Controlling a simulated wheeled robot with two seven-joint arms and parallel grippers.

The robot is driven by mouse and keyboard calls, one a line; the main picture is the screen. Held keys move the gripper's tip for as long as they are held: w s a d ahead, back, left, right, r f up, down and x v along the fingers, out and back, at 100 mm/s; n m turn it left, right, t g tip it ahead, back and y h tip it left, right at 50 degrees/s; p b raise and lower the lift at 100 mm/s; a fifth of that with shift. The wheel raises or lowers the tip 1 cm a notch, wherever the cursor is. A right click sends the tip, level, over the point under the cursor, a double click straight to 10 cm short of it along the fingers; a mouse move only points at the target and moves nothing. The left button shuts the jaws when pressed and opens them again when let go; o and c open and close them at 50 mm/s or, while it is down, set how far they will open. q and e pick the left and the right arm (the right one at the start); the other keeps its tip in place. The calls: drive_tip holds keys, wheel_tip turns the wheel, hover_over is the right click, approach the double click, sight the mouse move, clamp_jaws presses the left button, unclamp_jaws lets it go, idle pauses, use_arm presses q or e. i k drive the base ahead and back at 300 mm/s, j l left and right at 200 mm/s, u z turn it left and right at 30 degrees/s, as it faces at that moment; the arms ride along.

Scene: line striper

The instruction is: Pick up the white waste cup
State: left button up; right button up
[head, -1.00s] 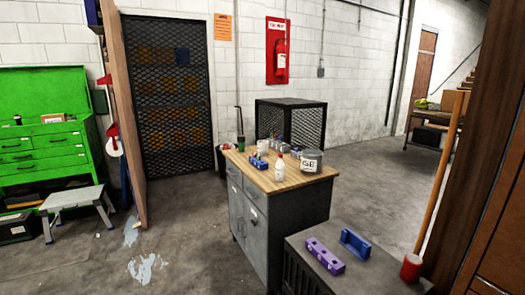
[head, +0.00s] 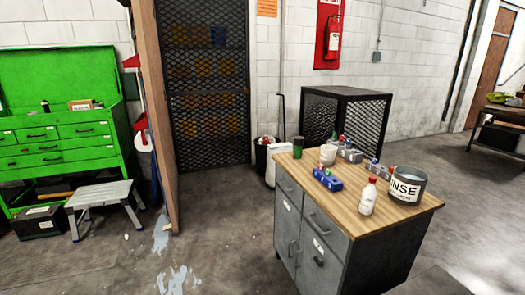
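A white cup (head: 328,154) stands upright near the back of the wooden top (head: 345,214) of a grey cabinet, right of the picture's middle. It is behind a blue rack (head: 327,179) and beside a dark green cup (head: 298,147). I cannot read any label on the white cup. Neither of my grippers shows in the head view.
A white bottle with a red cap (head: 368,196) and a grey pot lettered "NSE" (head: 407,185) stand on the same top. A black mesh cage (head: 346,113) is behind it. A grey step stool (head: 104,196) stands left. The concrete floor before the cabinet is clear.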

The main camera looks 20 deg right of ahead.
sight(328, 152)
drive_tip(key=i+z, duration=0.1)
drive_tip(key=i, duration=0.4)
drive_tip(key=i+j+z, duration=0.1)
drive_tip(key=i, duration=0.35)
drive_tip(key=i+j+z, duration=0.1)
drive_tip(key=i, duration=0.35)
drive_tip(key=j, duration=0.1)
